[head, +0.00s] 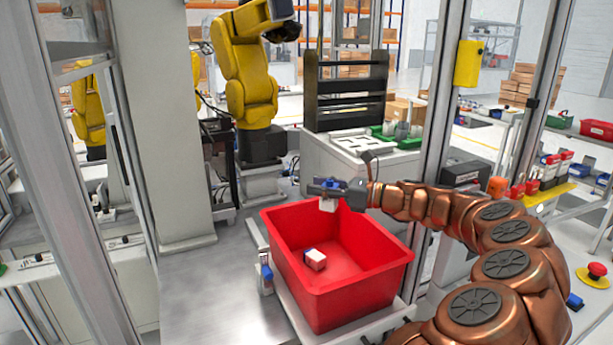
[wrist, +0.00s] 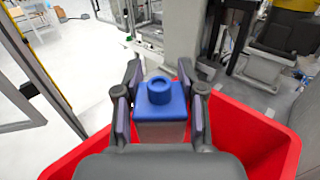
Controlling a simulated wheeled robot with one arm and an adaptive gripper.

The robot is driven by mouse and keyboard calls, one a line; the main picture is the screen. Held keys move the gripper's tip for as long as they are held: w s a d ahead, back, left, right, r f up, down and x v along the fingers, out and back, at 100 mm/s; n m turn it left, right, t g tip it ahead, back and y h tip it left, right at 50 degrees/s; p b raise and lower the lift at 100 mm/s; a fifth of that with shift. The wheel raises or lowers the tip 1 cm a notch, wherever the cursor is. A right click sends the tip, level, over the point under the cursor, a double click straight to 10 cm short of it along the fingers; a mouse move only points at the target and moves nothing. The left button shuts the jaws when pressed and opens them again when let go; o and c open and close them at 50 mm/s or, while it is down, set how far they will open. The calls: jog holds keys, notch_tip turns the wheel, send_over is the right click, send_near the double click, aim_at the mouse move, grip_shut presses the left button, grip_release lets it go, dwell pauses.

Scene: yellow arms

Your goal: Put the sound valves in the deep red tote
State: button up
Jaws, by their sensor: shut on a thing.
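The deep red tote (head: 360,285) stands on a light platform in the middle of the head view. One white, blue and red valve (head: 315,260) lies on its floor. My gripper (head: 328,187) is above the tote's far side, shut on a second valve (head: 327,204), white below and blue on top. In the wrist view the held valve (wrist: 160,108) shows its blue top and round knob between my gripper's fingers (wrist: 160,95), with the red tote (wrist: 255,140) below. Another blue and white valve-like piece (head: 266,277) stands outside the tote at its left.
A bare metal table (head: 205,300) lies left of the tote. A grey post (head: 170,120) rises behind the table, and a yellow robot arm (head: 247,85) stands behind the tote. A red emergency button (head: 596,270) and several valves (head: 550,170) are at the right.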

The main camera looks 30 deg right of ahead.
notch_tip(320, 180, down, 6)
jog(key=b, duration=0.5)
jog(key=shift+w, duration=0.4)
jog(key=shift+d, duration=0.1)
jog(key=o, duration=1.3)
jog(key=shift+c, duration=0.2)
jog(key=shift+r, duration=0.2)
notch_tip(320, 180, up, 10)
jog(key=shift+f, duration=0.15)
